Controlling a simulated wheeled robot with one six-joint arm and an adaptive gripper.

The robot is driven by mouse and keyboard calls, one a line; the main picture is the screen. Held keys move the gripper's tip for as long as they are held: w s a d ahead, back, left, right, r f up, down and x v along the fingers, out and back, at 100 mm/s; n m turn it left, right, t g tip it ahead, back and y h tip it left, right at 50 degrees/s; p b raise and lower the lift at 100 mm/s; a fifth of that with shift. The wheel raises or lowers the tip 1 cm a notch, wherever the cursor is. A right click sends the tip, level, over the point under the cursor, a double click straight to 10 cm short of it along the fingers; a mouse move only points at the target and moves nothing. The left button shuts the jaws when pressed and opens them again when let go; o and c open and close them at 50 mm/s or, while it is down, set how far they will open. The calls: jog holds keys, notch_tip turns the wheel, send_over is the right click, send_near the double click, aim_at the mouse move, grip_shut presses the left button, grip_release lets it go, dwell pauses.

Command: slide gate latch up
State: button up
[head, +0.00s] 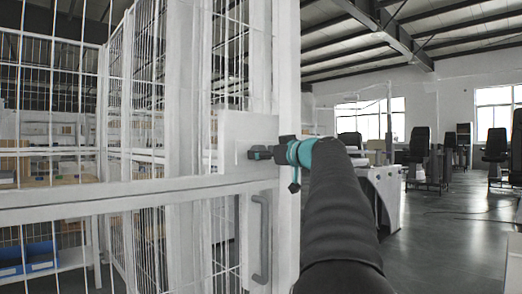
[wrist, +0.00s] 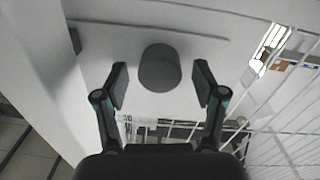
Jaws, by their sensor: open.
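The gate latch shows in the wrist view as a dark round knob (wrist: 160,66) on a pale plate. My gripper (wrist: 162,84) is open, with one finger on each side of the knob and a visible gap on both sides. In the head view my gripper (head: 268,152) reaches the white latch plate (head: 236,130) on the gate from the right. There my fingers and wrist crowd the latch, and I cannot tell the knob apart from the fingertips. How deep the knob sits between the fingers is unclear.
The white mesh gate (head: 60,205) fills the left, with a dark pull handle (head: 261,238) below the latch. A blue bin (head: 28,260) stands on a shelf behind the mesh. Chairs (head: 418,146) and a bench stand farther right, with open floor (head: 440,230) there.

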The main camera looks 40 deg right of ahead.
aim_at(254, 140)
jog(key=shift+w, duration=0.7)
grip_shut()
jog(key=shift+s+r+p, duration=0.1)
jog(key=shift+r+p, duration=0.8)
jog(key=shift+r, duration=0.95)
jog(key=shift+c, duration=0.9)
grip_release()
jog(key=shift+o, duration=0.9)
jog(key=shift+a, duration=0.1)
jog(key=shift+f, duration=0.1)
